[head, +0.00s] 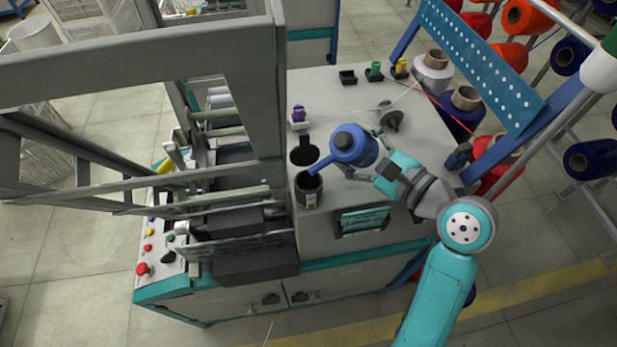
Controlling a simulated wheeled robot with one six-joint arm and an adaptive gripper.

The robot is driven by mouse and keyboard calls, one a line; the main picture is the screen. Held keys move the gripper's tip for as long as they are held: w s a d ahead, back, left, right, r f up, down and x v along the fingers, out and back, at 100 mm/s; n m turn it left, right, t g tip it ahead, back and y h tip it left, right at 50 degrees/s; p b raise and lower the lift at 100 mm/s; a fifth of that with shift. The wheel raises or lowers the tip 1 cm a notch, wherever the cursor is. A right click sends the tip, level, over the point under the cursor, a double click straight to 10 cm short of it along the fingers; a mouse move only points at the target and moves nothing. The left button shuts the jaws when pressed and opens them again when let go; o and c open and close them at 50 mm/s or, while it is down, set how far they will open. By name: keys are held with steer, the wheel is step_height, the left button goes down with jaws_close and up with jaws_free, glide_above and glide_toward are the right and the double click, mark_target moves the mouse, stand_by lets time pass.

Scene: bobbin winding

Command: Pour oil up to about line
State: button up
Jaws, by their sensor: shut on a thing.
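My gripper (378,156) is shut on a blue oil can (354,145) with a dark cap. The can is held tilted above the machine top, with its long blue spout pointing down and left. The spout tip is at the mouth of a small dark cup (309,194) that has a pale label on its side. A round black lid (304,154) stands open behind the cup. The oil level, any line in the cup and any flowing oil are too small to tell.
A small screen (362,220) is set in the machine top right of the cup. A grey frame (262,90) rises close on the left. Thread cones (432,72) and a perforated blue panel (480,62) are at the right.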

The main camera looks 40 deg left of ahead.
steer(key=shift+r+n, duration=0.4)
stand_by(0.6)
stand_by(1.6)
steer(key=shift+f+m, duration=1)
steer(key=shift+m, duration=0.3)
steer(key=m, duration=0.2)
steer(key=m+y, duration=0.1)
steer(key=m, duration=0.1)
steer(key=shift+s+a+r, duration=0.15)
steer(key=shift+s+r, duration=0.15)
steer(key=shift+s, duration=0.1)
